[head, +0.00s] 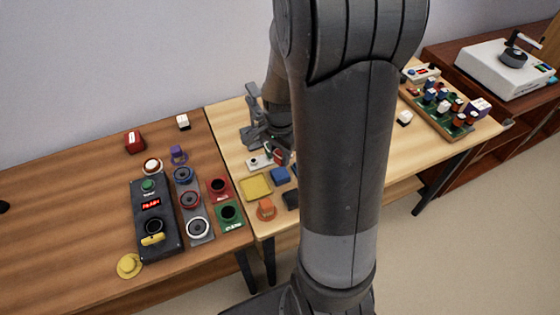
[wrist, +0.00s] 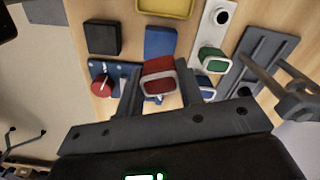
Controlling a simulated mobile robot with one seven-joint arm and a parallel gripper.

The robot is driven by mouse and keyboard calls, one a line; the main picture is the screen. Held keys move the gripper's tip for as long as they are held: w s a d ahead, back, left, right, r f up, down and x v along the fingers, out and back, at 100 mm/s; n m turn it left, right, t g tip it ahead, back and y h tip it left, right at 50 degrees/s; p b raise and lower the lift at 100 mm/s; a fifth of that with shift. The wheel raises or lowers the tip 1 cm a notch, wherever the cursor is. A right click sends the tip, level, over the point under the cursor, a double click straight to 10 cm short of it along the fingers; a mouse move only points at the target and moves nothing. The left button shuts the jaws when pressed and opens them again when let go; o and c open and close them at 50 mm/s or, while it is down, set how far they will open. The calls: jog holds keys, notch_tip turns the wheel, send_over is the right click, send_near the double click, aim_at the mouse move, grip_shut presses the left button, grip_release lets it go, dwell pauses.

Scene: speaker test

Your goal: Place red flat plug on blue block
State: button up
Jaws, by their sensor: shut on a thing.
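My gripper (wrist: 158,88) is shut on a red flat plug (wrist: 159,78), which has a pale rim at its near end. The blue block (wrist: 160,42) lies flat on the light wooden table, just beyond the plug in the wrist view. The plug's far edge comes close to the block there; I cannot tell the height between them. In the head view the blue block (head: 280,174) is left of my arm. The held plug shows there as a small red patch (head: 277,155), partly hidden by my gripper and arm.
A black block (wrist: 103,39) and a yellow tray (wrist: 165,7) flank the blue block. A green plug (wrist: 211,60) is by a white plate (wrist: 213,22). A red knob (wrist: 102,90) and a grey bracket (wrist: 262,58) are nearby. An orange piece (head: 266,209) sits near the front edge.

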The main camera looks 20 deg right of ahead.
aim_at(280, 162)
jog(key=shift+f, duration=1.8)
jog(key=shift+f, duration=0.15)
jog(key=o, duration=1)
notch_tip(280, 162, up, 12)
jog(key=shift+s+r, duration=0.1)
jog(key=shift+r, duration=0.15)
jog(key=s+a+r+n+t, duration=0.2)
jog(key=s+r+n, duration=0.2)
jog(key=s+a+r+n+t, duration=0.1)
jog(key=s+a+r+n, duration=0.2)
jog(key=s+r+n, duration=0.2)
jog(key=s+a+r+n+t, duration=0.2)
jog(key=s+a+r+n, duration=0.1)
jog(key=s+r+n, duration=0.1)
jog(key=shift+s+r+t, duration=0.15)
jog(key=shift+s+t, duration=0.15)
jog(key=shift+s, duration=0.4)
